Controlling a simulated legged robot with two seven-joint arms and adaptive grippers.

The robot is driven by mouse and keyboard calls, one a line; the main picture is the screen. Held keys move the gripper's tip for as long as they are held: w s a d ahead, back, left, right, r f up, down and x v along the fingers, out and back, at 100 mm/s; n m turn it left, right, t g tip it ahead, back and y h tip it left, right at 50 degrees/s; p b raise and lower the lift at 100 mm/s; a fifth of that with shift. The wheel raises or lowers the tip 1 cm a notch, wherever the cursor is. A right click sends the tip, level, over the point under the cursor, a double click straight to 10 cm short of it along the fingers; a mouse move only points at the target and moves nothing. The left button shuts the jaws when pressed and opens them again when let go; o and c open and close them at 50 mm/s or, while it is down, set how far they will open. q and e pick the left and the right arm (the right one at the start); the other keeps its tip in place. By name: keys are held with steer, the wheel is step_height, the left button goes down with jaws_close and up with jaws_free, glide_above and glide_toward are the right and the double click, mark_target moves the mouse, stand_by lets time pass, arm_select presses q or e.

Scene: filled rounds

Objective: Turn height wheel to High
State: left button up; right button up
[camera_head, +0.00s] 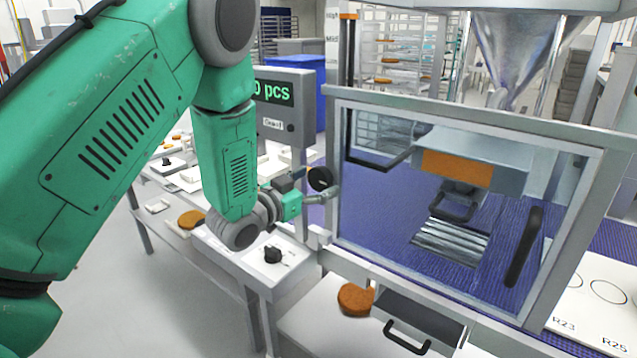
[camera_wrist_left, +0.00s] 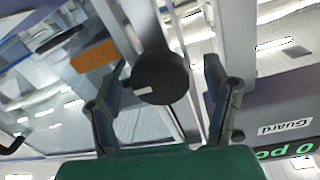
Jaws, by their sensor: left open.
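The height wheel looks to be the black round knob (camera_head: 320,179) on the upright post left of the guarded window. In the left wrist view the knob (camera_wrist_left: 160,78) is a dark disc with a short white mark near its lower left. My left gripper (camera_head: 312,190) is at the knob. In the wrist view its open fingers (camera_wrist_left: 166,80) stand on either side of the knob, with visible gaps. My right gripper is not in view.
A framed clear guard (camera_head: 470,200) stands close right of the knob. A grey display box (camera_head: 285,105) reading "0 pcs", with a "Guard" label, is just behind my left arm. A black knob (camera_head: 272,254) on a white table and a drawer (camera_head: 415,325) lie below.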

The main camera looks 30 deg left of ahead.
arm_select(q)
steer(key=s+a, duration=0.1)
steer(key=s, duration=1)
steer(key=shift+a, duration=0.3)
steer(key=s+d+f+n+g+y+b, duration=0.1)
steer(key=s+d+f+g+b, duration=0.15)
steer(key=f, duration=0.65)
steer(key=s+d+f+g+b, duration=0.1)
steer(key=s+f+g, duration=0.15)
steer(key=f, duration=0.55)
steer(key=s+d+f+n+g+y+b, duration=0.1)
steer(key=s+d+f+g+b, duration=0.15)
steer(key=f, duration=0.65)
steer(key=s+d+f+g+b, duration=0.2)
steer(key=s+f+g, duration=0.3)
steer(key=s+f, duration=0.3)
steer(key=s+d+f+n+g+b, duration=0.1)
steer(key=s+d+f+g+b, duration=0.1)
steer(key=s+f, duration=0.6)
steer(key=s+d+g, duration=0.1)
steer(key=s+g, duration=0.1)
steer(key=s, duration=0.1)
steer(key=shift+s+f+g+y, duration=0.2)
steer(key=shift+s+g+y, duration=0.1)
steer(key=shift+s+g, duration=0.1)
